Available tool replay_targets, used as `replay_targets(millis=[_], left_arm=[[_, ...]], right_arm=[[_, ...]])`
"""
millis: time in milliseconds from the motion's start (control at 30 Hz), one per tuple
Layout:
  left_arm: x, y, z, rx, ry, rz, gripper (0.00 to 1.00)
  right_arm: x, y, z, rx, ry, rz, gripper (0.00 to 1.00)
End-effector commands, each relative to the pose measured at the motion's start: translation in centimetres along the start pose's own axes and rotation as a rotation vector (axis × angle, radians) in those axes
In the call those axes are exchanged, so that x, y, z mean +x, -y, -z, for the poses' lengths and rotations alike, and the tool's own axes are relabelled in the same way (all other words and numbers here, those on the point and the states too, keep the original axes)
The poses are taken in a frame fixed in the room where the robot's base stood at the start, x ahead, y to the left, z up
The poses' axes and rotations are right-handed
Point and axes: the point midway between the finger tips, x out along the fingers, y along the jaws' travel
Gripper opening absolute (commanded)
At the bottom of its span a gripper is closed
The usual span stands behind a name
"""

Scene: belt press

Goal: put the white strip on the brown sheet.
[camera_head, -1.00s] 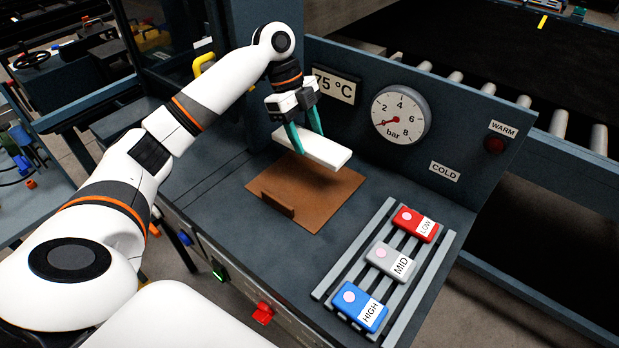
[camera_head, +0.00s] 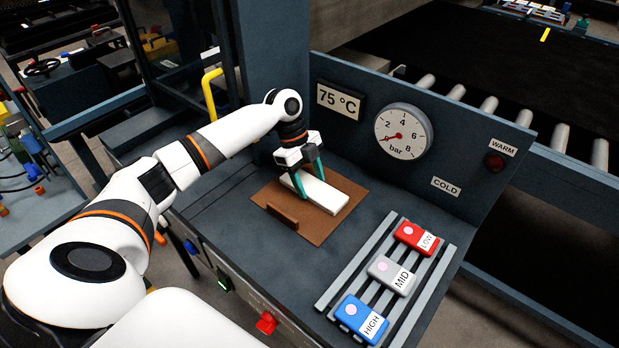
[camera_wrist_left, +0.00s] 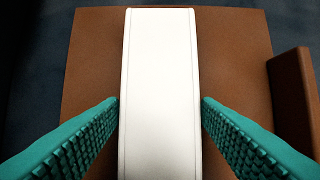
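The white strip (camera_head: 325,195) lies flat over the brown sheet (camera_head: 318,234), and appears to rest on it. The brown sheet (camera_wrist_left: 235,60) shows on both sides of the strip there. My right gripper is not in view.
A raised brown block (camera_head: 283,217) stands at the sheet's near left edge. Red, grey and blue labelled blocks (camera_head: 391,275) sit on a slatted rack at the right. A panel with a pressure gauge (camera_head: 403,132) rises behind. The dark bench left of the sheet is clear.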

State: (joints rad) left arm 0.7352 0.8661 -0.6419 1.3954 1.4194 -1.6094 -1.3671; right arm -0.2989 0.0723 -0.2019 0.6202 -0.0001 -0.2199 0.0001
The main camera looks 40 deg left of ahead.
Motion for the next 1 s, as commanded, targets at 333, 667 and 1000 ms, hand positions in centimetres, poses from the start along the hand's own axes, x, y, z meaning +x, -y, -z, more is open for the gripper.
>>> replay_targets(millis=[333, 667, 1000], left_arm=[[-0.1, 0.0, 0.0, 0.000, 0.000, 0.000, 0.76], [-4.4, 0.0, -0.3, -0.002, 0.000, -0.002, 0.76], [-10.8, 0.0, -0.2, -0.001, 0.001, 0.000, 0.76]], right_arm=[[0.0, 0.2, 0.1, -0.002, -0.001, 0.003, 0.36], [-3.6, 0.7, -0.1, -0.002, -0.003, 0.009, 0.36], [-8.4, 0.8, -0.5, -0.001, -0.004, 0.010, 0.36]])
